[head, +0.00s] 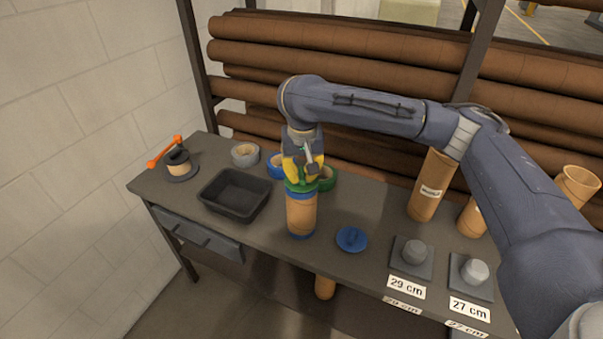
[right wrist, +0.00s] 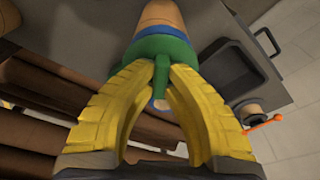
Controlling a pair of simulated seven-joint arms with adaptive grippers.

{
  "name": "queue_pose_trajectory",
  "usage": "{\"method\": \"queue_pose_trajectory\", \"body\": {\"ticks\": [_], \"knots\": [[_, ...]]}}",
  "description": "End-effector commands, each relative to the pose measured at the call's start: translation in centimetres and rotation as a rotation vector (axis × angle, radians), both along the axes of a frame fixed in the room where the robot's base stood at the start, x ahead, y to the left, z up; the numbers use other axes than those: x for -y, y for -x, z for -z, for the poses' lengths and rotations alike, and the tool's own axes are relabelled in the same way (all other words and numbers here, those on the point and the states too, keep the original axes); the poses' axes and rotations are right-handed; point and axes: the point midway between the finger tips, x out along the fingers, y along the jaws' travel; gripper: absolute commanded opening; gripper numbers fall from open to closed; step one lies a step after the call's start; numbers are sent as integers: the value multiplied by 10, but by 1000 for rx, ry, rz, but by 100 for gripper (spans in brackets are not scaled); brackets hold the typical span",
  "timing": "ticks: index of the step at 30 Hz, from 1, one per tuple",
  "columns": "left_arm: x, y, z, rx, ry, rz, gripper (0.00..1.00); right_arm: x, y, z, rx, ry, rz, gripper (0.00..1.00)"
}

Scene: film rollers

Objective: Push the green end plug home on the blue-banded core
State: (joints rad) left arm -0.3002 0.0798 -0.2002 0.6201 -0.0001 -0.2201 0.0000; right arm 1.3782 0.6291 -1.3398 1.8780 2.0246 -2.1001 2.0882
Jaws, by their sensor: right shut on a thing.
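The blue-banded core (head: 301,212) is a brown tube standing upright on the bench, with a blue band at its foot. The green end plug (head: 301,187) is at the core's top end. In the right wrist view, the plug (right wrist: 150,48) meets the end of the core (right wrist: 161,12), where some blue shows. I cannot tell how deep the plug sits. My right gripper (head: 302,170) is above the core, pointing down. Its yellow fingers (right wrist: 160,82) are shut on the plug's green grip. My left gripper is not in view.
A blue end plug (head: 352,239) lies right of the core. A black tray (head: 235,195) is to the left. Blue (head: 276,166) and green (head: 328,179) tape rolls stand close behind. Grey stands (head: 412,256) and upright tubes (head: 430,190) are at the right.

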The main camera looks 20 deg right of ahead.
Motion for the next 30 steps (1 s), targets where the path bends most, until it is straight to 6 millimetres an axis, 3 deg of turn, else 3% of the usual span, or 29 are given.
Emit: {"method": "queue_pose_trajectory", "body": {"ticks": [30], "knots": [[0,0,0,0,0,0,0,0,0,6,0,1,1,0]]}}
